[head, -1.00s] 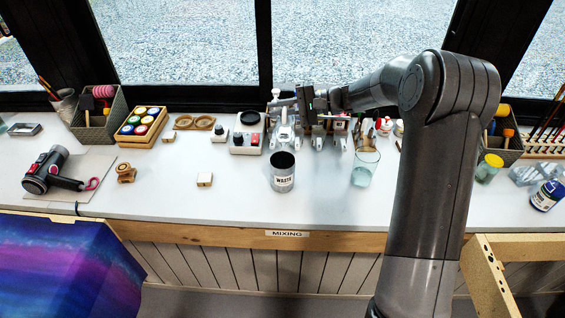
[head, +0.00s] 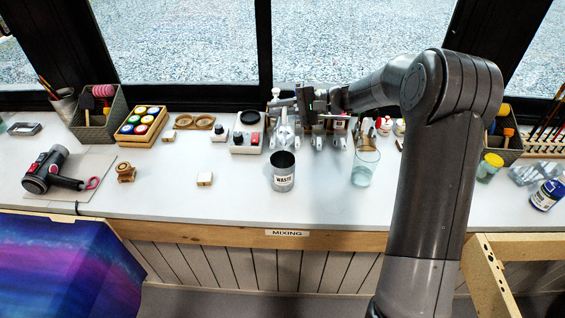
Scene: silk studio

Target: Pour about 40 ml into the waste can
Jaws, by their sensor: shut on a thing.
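The waste can (head: 283,179) is a grey, open-topped metal can with a white WASTE label. It stands upright on the white bench, near the middle of the head view. My gripper (head: 282,103) is behind the can in the picture, above the back part of the bench. It points left and is shut on a pale, whitish vessel (head: 285,131), which is partly hidden by the fingers. The vessel looks about upright and apart from the can. Its exact shape, its contents and any liquid in it cannot be made out. The inside bottom of the can is hidden.
A tall clear glass (head: 364,169) stands right of the can. White bottles or stands (head: 319,141) line up behind it, partly hidden by my arm. The bench front is clear.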

